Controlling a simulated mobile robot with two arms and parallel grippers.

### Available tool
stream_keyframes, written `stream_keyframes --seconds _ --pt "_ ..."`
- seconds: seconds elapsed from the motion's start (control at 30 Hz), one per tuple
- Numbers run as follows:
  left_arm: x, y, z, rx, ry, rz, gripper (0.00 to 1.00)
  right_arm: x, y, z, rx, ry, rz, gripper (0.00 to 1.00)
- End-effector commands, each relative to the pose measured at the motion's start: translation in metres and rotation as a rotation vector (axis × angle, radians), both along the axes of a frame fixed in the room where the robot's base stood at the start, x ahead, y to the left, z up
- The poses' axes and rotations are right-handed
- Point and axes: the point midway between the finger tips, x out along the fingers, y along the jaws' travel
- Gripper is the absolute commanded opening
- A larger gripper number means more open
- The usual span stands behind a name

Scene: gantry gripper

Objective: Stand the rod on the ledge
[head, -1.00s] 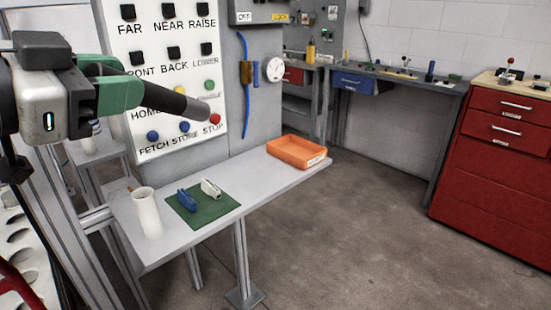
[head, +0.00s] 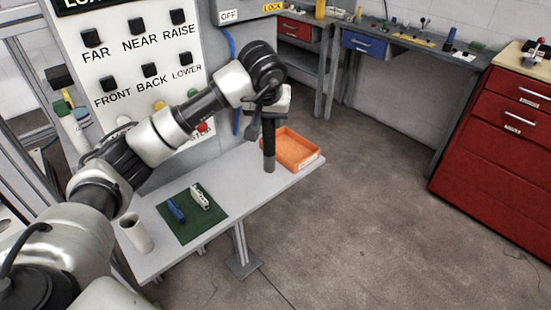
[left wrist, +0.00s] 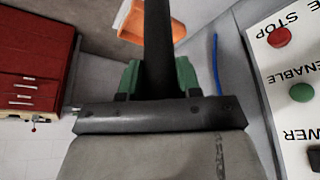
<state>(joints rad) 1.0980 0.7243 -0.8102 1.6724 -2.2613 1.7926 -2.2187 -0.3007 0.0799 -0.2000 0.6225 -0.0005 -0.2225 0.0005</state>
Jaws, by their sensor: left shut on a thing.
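The dark rod (head: 269,150) hangs upright below my left gripper (head: 267,112) in the head view. The gripper is shut on its upper part. The rod's lower end shows against the grey ledge (head: 228,182), just left of the orange tray; I cannot tell whether it touches the surface. In the left wrist view the rod (left wrist: 157,40) runs between the green fingers of the gripper (left wrist: 158,78), and its far end is out of frame. My right gripper is not in view.
The orange tray (head: 295,149) sits at the ledge's far right end. A green mat (head: 188,228) with a blue clamp (head: 176,211) and a white one (head: 199,197) lies further left, beside a white cup (head: 138,236). A button panel (head: 125,62) stands behind.

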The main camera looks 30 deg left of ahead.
Motion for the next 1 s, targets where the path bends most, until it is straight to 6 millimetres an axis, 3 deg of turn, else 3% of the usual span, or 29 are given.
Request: stream_keyframes --seconds 0.53,0.73,1.0 --pt "0.002 0.106 -0.062 -0.007 0.007 0.013 0.04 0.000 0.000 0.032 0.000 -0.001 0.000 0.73" --pt "0.002 0.117 -0.074 -0.006 0.005 0.010 0.04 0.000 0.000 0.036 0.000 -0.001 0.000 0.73" --pt "0.002 0.116 -0.107 -0.007 0.004 0.010 0.04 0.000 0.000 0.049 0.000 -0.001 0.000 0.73"
